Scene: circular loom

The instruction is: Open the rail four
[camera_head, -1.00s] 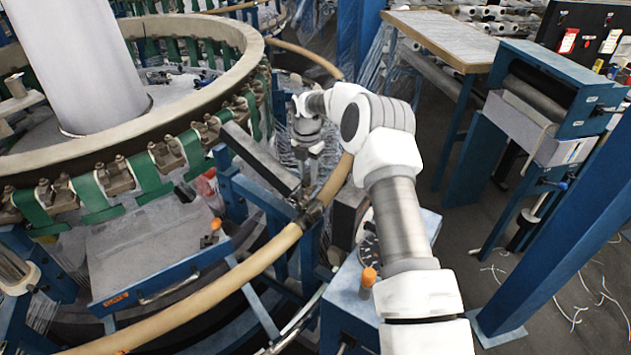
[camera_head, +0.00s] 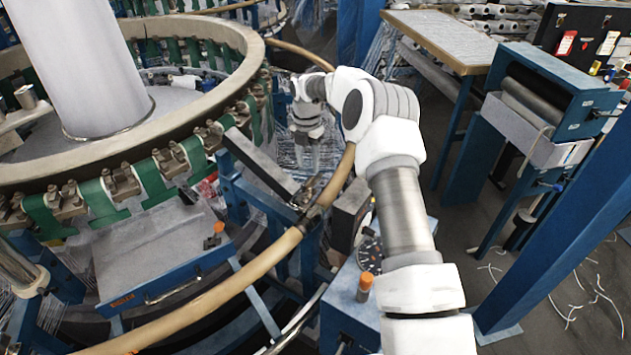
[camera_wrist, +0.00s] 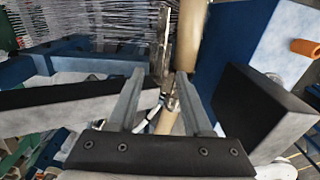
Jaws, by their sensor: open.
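The beige curved rail (camera_head: 250,267) runs around the front of the loom in the head view. A dark metal latch or joint (camera_head: 307,196) sits on it just below my gripper (camera_head: 308,152). In the wrist view the rail (camera_wrist: 191,38) runs away from me, with the metal latch (camera_wrist: 165,55) along its left side. My gripper (camera_wrist: 160,76) is open, its two grey fingers spread on either side of the latch and rail in that view. I see no grip on either. The depth gap to the latch is hard to tell.
A dark-faced block (camera_head: 349,216) stands right of the rail, and it also shows close to my right finger in the wrist view (camera_wrist: 255,110). A blue cabinet with an orange knob (camera_head: 365,282) is in front. A dark slanted bar (camera_head: 260,165) lies left of the latch.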

